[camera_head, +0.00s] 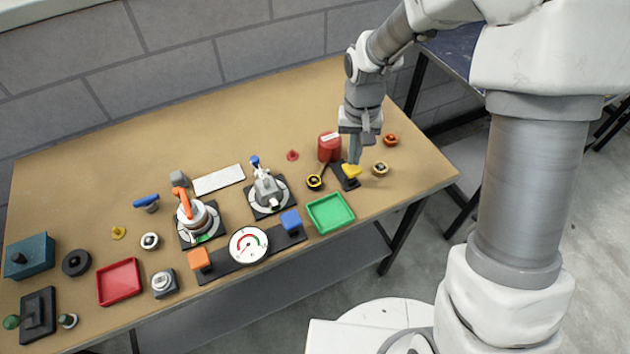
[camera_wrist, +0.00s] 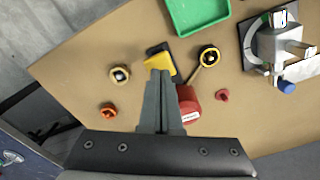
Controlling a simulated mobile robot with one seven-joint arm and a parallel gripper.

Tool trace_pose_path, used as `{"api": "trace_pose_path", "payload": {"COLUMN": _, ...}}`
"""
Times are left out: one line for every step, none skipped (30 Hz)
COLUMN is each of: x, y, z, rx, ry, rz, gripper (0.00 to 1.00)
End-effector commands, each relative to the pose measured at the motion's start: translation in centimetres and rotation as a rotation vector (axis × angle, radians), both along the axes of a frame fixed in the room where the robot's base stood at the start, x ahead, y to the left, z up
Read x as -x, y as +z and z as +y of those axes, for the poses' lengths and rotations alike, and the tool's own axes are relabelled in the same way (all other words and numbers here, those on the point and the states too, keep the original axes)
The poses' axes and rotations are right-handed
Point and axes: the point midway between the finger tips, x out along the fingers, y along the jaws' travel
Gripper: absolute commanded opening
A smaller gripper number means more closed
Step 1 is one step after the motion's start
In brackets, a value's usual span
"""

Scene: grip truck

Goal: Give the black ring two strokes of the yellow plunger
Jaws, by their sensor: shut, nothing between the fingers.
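The yellow plunger (camera_head: 351,170) sits on a small black base beside the red can (camera_head: 329,147). The plunger (camera_wrist: 160,64) and can (camera_wrist: 187,102) also show in the wrist view. A thin spout runs from the can to a small round cup with a black ring (camera_head: 315,182), which shows in the wrist view too (camera_wrist: 208,56). My gripper (camera_head: 355,161) is shut and empty, pointing down right at the plunger. In the wrist view its fingertips (camera_wrist: 160,74) overlap the plunger's near edge; I cannot tell whether they touch it.
A green tray (camera_head: 331,213) lies in front. A small red knob (camera_head: 292,155) is left of the can. Clamp-like devices and a dial (camera_head: 249,245) stand further left.

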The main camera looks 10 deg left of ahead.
Motion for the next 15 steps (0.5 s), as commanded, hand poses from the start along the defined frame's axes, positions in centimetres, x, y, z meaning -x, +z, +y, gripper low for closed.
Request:
{"api": "trace_pose_path", "payload": {"x": 0.0, "y": -0.2, "z": 0.0, "rx": 0.0, "ry": 0.0, "rz": 0.0, "gripper": 0.0}}
{"api": "trace_pose_path", "payload": {"x": 0.0, "y": -0.3, "z": 0.0, "rx": 0.0, "ry": 0.0, "rz": 0.0, "gripper": 0.0}}
{"api": "trace_pose_path", "payload": {"x": 0.0, "y": -0.4, "z": 0.0, "rx": 0.0, "ry": 0.0, "rz": 0.001, "gripper": 0.0}}
{"api": "trace_pose_path", "payload": {"x": 0.0, "y": -0.6, "z": 0.0, "rx": 0.0, "ry": 0.0, "rz": 0.001, "gripper": 0.0}}
{"api": "trace_pose_path", "payload": {"x": 0.0, "y": -0.7, "z": 0.0, "rx": 0.0, "ry": 0.0, "rz": 0.001, "gripper": 0.0}}
{"api": "trace_pose_path", "payload": {"x": 0.0, "y": -0.9, "z": 0.0, "rx": 0.0, "ry": 0.0, "rz": 0.001, "gripper": 0.0}}
{"api": "trace_pose_path", "payload": {"x": 0.0, "y": -1.0, "z": 0.0, "rx": 0.0, "ry": 0.0, "rz": 0.001, "gripper": 0.0}}
{"api": "trace_pose_path", "payload": {"x": 0.0, "y": -1.1, "z": 0.0, "rx": 0.0, "ry": 0.0, "rz": 0.001, "gripper": 0.0}}
{"api": "trace_pose_path", "payload": {"x": 0.0, "y": -1.3, "z": 0.0, "rx": 0.0, "ry": 0.0, "rz": 0.001, "gripper": 0.0}}
{"api": "trace_pose_path", "payload": {"x": 0.0, "y": -1.4, "z": 0.0, "rx": 0.0, "ry": 0.0, "rz": 0.001, "gripper": 0.0}}
{"api": "trace_pose_path", "payload": {"x": 0.0, "y": -1.5, "z": 0.0, "rx": 0.0, "ry": 0.0, "rz": 0.001, "gripper": 0.0}}
{"api": "trace_pose_path", "payload": {"x": 0.0, "y": -1.7, "z": 0.0, "rx": 0.0, "ry": 0.0, "rz": 0.001, "gripper": 0.0}}
{"api": "trace_pose_path", "payload": {"x": 0.0, "y": -1.8, "z": 0.0, "rx": 0.0, "ry": 0.0, "rz": 0.001, "gripper": 0.0}}
{"api": "trace_pose_path", "payload": {"x": 0.0, "y": -1.9, "z": 0.0, "rx": 0.0, "ry": 0.0, "rz": 0.001, "gripper": 0.0}}
{"api": "trace_pose_path", "payload": {"x": 0.0, "y": -2.1, "z": 0.0, "rx": 0.0, "ry": 0.0, "rz": 0.001, "gripper": 0.0}}
